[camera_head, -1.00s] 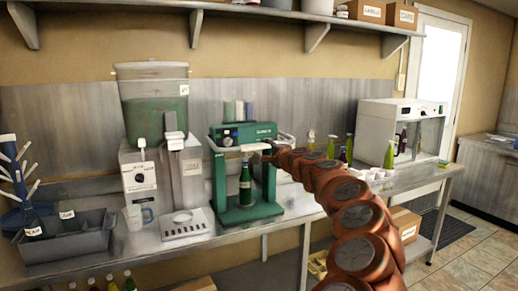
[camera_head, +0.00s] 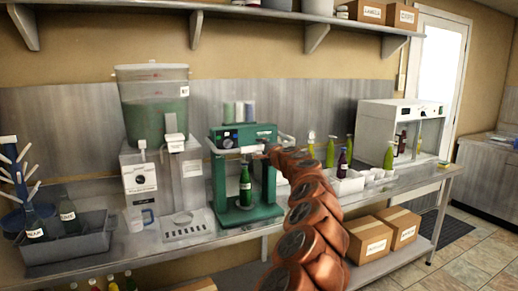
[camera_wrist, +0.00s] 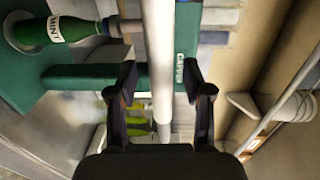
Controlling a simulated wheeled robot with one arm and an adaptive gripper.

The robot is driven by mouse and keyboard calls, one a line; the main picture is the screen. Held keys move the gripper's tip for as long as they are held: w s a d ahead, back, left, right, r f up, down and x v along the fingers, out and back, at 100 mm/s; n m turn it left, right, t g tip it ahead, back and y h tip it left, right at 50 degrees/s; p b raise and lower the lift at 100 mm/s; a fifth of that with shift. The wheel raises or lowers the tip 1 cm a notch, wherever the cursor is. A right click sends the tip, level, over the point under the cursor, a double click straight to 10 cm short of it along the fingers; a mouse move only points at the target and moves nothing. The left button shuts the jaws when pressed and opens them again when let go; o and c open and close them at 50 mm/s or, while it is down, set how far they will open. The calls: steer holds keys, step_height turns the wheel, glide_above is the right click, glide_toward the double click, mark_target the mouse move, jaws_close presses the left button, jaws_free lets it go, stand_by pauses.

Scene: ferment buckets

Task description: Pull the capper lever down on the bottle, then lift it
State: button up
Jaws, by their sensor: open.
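The green capper (camera_head: 248,218) stands on the steel bench in the head view, with a green bottle (camera_head: 245,185) upright on its base under the head. Its pale lever bar (camera_head: 250,149) crosses the front of the head. In the wrist view the lever (camera_wrist: 160,60) runs between the two fingers of my gripper (camera_wrist: 163,88). The fingers are open, one on each side of the bar, with gaps visible. The bottle (camera_wrist: 68,29) shows at the upper left of the wrist view. In the head view my gripper (camera_head: 268,148) is small and partly hidden by my arm.
A dispenser with a green tank (camera_head: 157,108) and a grey bin of bottles (camera_head: 70,245) stand left of the capper. Right of it are loose bottles, a white tray (camera_head: 348,184) and a white cabinet (camera_head: 385,120). Cardboard boxes (camera_head: 372,243) sit on the lower shelf.

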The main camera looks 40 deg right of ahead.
steer(key=shift+w+d, duration=0.2)
steer(key=shift+w, duration=0.5)
jaws_close()
stand_by(0.3)
